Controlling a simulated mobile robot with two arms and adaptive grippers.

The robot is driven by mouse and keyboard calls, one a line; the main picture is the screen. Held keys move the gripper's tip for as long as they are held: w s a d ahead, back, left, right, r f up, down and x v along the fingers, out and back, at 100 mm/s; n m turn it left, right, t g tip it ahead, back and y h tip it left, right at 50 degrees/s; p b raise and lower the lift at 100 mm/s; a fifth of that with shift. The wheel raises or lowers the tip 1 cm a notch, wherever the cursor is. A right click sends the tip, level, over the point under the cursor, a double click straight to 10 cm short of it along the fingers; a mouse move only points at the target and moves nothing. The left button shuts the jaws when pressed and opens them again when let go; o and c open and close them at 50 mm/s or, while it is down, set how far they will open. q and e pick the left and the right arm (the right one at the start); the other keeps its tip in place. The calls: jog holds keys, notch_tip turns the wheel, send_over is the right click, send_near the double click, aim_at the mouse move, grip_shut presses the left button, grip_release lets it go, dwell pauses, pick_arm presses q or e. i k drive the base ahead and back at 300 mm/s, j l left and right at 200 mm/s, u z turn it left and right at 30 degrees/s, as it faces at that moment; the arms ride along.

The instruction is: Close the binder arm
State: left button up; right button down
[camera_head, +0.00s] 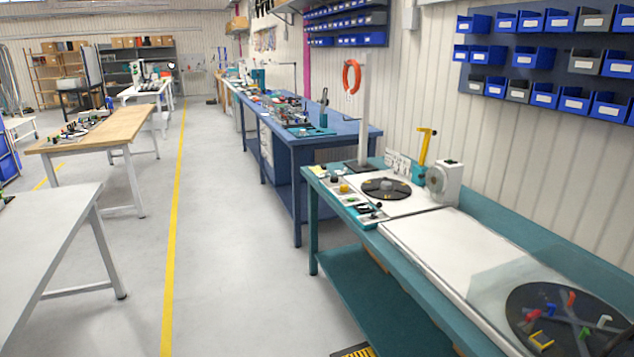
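A yellow upright arm (422,148) with a bent top stands on a teal mount on the teal workbench (328,202). It may be the binder arm; I cannot tell for sure. It rises well above the bench top. A white and grey wheel-like unit (444,183) stands just in front of it. A black disc (380,186) with yellow marks lies flat to its left. A larger dark disc (540,300) with several coloured pegs is at the bench's near end, partly behind a clear sheet. Neither of my grippers is in view.
A blue workbench (345,132) with tools stands beyond. An orange ring (351,77) hangs on a post. Blue bins (551,55) line the right wall. A wooden table (105,132) and a grey table (45,235) stand left. The floor (225,250) between is clear.

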aim_at(428, 131)
jog(key=i+j+u, duration=0.35)
jog(key=i, duration=0.6)
jog(key=i+u, duration=0.4)
jog(key=i, duration=0.55)
jog(key=i+z, duration=0.35)
jog(key=i, duration=0.2)
jog(key=i+j+z, duration=0.1)
jog(key=i+z, duration=0.3)
jog(key=i, duration=0.15)
jog(key=i+j+z, duration=0.35)
jog(key=i, duration=0.2)
